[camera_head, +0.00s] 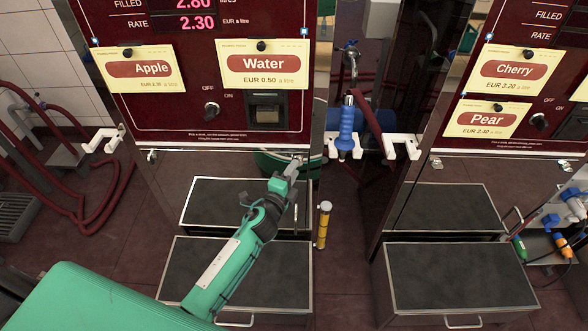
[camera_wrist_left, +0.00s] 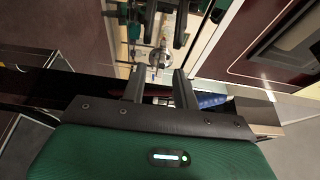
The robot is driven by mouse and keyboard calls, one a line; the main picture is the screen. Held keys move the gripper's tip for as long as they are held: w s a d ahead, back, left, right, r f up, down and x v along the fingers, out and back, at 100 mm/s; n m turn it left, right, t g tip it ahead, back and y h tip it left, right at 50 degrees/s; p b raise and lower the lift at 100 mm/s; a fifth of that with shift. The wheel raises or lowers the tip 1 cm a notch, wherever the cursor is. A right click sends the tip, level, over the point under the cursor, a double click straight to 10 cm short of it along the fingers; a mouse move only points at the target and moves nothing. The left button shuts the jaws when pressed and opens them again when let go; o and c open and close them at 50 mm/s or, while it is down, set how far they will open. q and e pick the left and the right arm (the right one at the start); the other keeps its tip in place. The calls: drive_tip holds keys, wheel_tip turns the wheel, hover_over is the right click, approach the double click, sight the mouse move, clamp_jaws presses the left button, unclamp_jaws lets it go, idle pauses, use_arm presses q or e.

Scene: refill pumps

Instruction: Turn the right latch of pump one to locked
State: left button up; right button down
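The left pump, with Apple and Water cards on its dark red front panel (camera_head: 205,125), stands in front of me. Its number does not show. Its right latch (camera_head: 299,157) is a small metal piece at the panel's lower right corner, and its turn position is too small to tell. My left gripper (camera_head: 293,169) reaches up to this latch from below. In the left wrist view, the two fingers of my left gripper (camera_wrist_left: 158,78) stand apart, with a small metal piece, likely the latch, beyond the gap. Contact cannot be told. My right gripper is out of view.
The pump's left latch (camera_head: 152,156) sits at the panel's lower left. A blue nozzle (camera_head: 347,125) hangs on a white holder to the right. A second pump with Cherry and Pear cards (camera_head: 487,124) stands further right. Black-topped steps (camera_head: 245,201) jut out below the panel.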

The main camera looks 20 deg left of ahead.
use_arm(q)
drive_tip(key=shift+w, duration=0.6)
clamp_jaws()
